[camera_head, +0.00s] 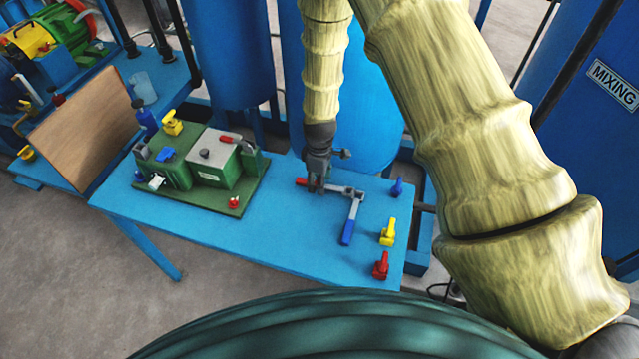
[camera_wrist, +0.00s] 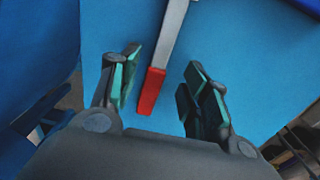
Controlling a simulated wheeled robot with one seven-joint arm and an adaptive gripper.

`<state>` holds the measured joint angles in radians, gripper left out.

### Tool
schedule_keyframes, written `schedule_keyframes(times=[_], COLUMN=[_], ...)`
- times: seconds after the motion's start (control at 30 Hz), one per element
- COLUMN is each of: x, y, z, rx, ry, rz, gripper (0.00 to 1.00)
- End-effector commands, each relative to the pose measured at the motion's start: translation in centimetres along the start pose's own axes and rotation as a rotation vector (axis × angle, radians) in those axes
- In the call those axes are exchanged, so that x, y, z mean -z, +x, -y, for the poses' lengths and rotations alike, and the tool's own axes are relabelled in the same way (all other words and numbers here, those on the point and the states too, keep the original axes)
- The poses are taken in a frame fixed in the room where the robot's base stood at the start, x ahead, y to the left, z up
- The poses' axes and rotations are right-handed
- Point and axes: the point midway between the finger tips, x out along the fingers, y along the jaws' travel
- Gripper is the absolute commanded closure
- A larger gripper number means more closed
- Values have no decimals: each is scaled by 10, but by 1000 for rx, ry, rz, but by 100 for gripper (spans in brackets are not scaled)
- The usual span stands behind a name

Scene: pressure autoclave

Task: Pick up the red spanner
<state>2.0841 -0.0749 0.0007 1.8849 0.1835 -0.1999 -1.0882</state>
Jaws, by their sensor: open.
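The red spanner, grey with a red handle end (camera_wrist: 151,90), lies on the blue table (camera_head: 280,236). In the head view its red end (camera_head: 301,182) shows just left of my gripper (camera_head: 317,185), and its grey shaft (camera_head: 338,189) runs to the right, partly hidden by the gripper. In the wrist view my gripper (camera_wrist: 160,90) is open, with one finger on each side of the red end. The fingers look apart from the handle. A blue-handled spanner (camera_head: 348,232) lies beside it, its grey end close to or touching the red spanner's shaft.
A green device on a board (camera_head: 198,170) stands to the left on the table. Blue (camera_head: 397,187), yellow (camera_head: 388,232) and red (camera_head: 381,265) valve-like parts stand along the right edge. Blue tanks (camera_head: 365,120) rise behind the table. The table's front middle is clear.

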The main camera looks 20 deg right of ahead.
Motion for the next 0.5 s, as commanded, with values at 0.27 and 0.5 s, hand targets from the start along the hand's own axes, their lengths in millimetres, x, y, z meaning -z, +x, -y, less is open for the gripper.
schedule_keyframes(times=[0.27,0.5], x=[0,0], y=[12,12], z=[0,0], rx=[1,1], ry=[0,0], rz=[1,1], gripper=[54,68])
